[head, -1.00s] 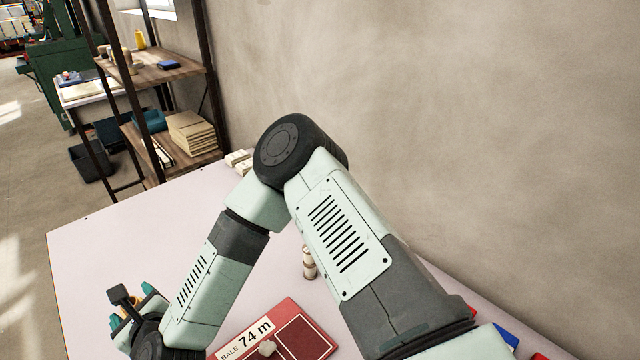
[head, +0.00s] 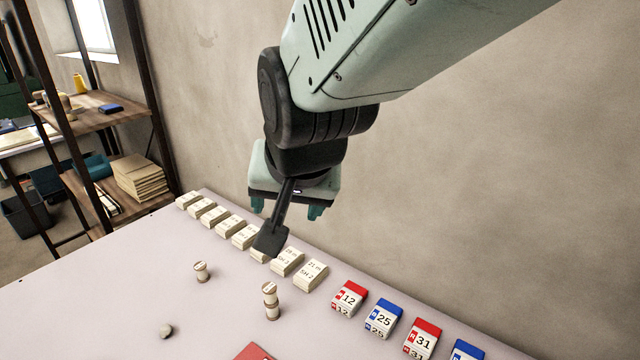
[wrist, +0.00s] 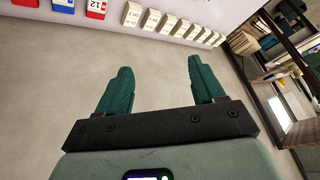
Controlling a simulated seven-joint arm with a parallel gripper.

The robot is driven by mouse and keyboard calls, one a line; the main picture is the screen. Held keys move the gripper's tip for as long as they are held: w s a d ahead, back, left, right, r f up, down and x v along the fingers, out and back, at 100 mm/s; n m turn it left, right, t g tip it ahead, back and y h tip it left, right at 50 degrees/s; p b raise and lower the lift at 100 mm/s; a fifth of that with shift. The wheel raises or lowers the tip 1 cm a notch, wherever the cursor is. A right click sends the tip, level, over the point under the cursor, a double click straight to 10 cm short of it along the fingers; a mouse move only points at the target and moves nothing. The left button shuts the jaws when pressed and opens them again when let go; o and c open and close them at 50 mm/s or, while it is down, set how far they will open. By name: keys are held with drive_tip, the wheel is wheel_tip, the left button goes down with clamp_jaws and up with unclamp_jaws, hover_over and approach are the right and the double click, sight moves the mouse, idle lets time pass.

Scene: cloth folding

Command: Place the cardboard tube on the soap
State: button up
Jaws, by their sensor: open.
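Several small pale cylinders stand on the table, and they look like tubes or spools. One (head: 201,272) stands alone at left centre. Two are stacked upright near the middle, an upper one (head: 269,290) on a lower one (head: 272,311). A small rounded grey lump (head: 166,331) lies at the front left. I cannot tell for sure which thing is the soap. My gripper (head: 287,210) is above the back edge of the table, near the wall, apart from all these things. In the wrist view my gripper (wrist: 160,68) is open, with nothing between its fingers.
A row of cream boxes (head: 311,275) runs along the table's back edge, followed by red and blue numbered boxes, including a red one (head: 349,298). A red case (head: 254,352) shows at the bottom edge. The table's left part (head: 90,290) is clear. A shelf (head: 115,105) stands beyond.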

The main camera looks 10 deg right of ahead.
drive_tip(key=s+d+r+n, duration=0.1)
drive_tip(key=s+d+r, duration=0.1)
drive_tip(key=s+d, duration=0.3)
drive_tip(key=s+d+r+n+g+h, duration=0.1)
drive_tip(key=s+d, duration=0.3)
drive_tip(key=s, duration=0.4)
drive_tip(key=shift+d+r+h, duration=0.3)
drive_tip(key=shift+d+r, duration=0.1)
drive_tip(key=shift+r, duration=0.35)
